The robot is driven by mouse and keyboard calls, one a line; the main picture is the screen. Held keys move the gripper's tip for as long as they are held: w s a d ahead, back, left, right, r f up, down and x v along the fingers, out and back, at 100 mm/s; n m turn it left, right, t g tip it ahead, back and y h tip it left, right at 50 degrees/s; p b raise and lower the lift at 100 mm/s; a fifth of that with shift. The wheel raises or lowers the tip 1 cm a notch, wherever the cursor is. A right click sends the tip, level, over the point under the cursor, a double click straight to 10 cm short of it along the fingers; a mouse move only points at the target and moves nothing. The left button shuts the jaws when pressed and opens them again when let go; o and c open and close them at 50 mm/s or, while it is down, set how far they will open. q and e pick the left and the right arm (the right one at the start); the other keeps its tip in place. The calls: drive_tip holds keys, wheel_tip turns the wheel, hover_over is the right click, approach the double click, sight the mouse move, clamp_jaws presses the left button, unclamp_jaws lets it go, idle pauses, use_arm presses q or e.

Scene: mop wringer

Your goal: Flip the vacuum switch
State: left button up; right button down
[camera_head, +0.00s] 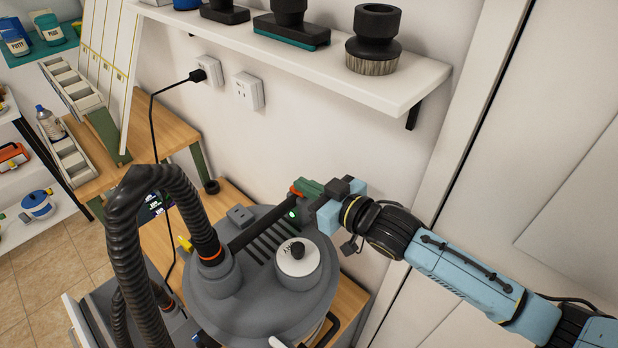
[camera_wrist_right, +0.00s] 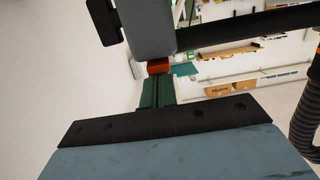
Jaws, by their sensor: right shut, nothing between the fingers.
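The vacuum (camera_head: 205,302) is a round grey canister with a grey lid, a ribbed black hose and a dark handle bar (camera_head: 262,222). A small green-lit spot, apparently the switch (camera_head: 293,214), shows on the lid by the bar's far end. My right gripper (camera_head: 298,191) is shut and empty, its orange tip just above and behind the green spot, close to the bar's end. I cannot tell if it touches. In the right wrist view its orange tip (camera_wrist_right: 158,67) sits below a grey block; the switch is not visible there. My left gripper is out of view.
A white dial (camera_head: 298,258) stands on the lid. The hose (camera_head: 130,235) arches at left. A black cord runs to a plug (camera_head: 198,76) in the wall outlet. A white shelf (camera_head: 395,92) with brush heads hangs above. The wall lies close behind my right gripper.

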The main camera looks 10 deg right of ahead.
drive_tip(key=shift+w+a+r+p, duration=0.1)
drive_tip(key=shift+w+r+p, duration=0.05)
drive_tip(key=shift+r+p, duration=1.1)
drive_tip(key=shift+w+a+r+p, duration=0.1)
drive_tip(key=shift+r+p, duration=0.95)
drive_tip(key=shift+p, duration=0.3)
drive_tip(key=r+b+v, duration=0.1)
drive_tip(key=v, duration=0.8)
drive_tip(key=shift+s+d+r, duration=0.15)
drive_tip(key=shift+d+r, duration=0.05)
drive_tip(key=shift+r, duration=0.2)
